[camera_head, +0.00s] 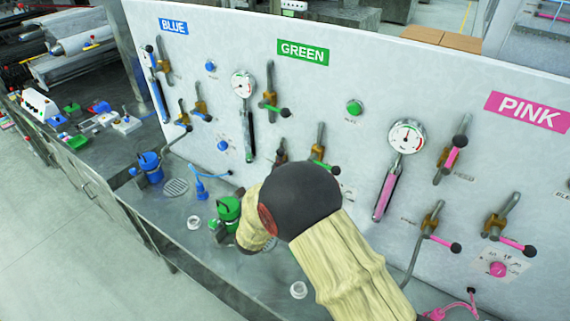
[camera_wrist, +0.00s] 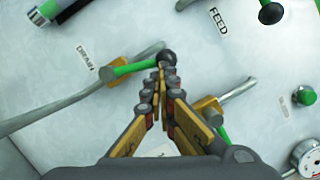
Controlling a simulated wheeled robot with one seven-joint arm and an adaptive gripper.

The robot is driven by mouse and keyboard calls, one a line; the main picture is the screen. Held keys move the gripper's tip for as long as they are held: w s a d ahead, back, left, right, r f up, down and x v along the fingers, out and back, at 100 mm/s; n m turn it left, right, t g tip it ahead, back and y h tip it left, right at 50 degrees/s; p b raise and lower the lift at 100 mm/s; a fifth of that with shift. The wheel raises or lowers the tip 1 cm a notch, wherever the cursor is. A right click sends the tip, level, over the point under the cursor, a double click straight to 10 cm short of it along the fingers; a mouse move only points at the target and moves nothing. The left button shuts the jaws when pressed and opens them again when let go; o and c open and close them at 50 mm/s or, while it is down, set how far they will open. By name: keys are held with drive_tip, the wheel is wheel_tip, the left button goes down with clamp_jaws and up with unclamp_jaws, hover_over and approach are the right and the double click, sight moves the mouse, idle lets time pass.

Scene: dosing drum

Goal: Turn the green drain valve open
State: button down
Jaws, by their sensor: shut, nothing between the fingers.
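In the wrist view a green lever (camera_wrist: 133,68) with a black ball end (camera_wrist: 167,57) sits on a valve with a grey pipe. The lever runs nearly in line with the pipe there. A second green-handled valve (camera_wrist: 208,104) is partly hidden behind the fingers. In the head view my arm hides the fingers and much of the lower green valves; one green handle (camera_head: 318,164) shows.
The green FEED valve (camera_head: 270,100) and a gauge (camera_head: 243,85) are on the panel above. A green button (camera_head: 354,107) and the pink gauge (camera_head: 407,135) are to the right. A green pump (camera_head: 229,208) stands on the bench beside my arm.

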drive_tip(key=shift+w+a+r+n+p, duration=0.2)
drive_tip(key=shift+r+n+p, duration=0.1)
drive_tip(key=shift+p, duration=0.1)
drive_tip(key=shift+w+a+r+p, duration=0.15)
drive_tip(key=shift+a+r+p, duration=0.05)
drive_tip(key=shift+p, duration=0.15)
idle(0.6)
idle(0.4)
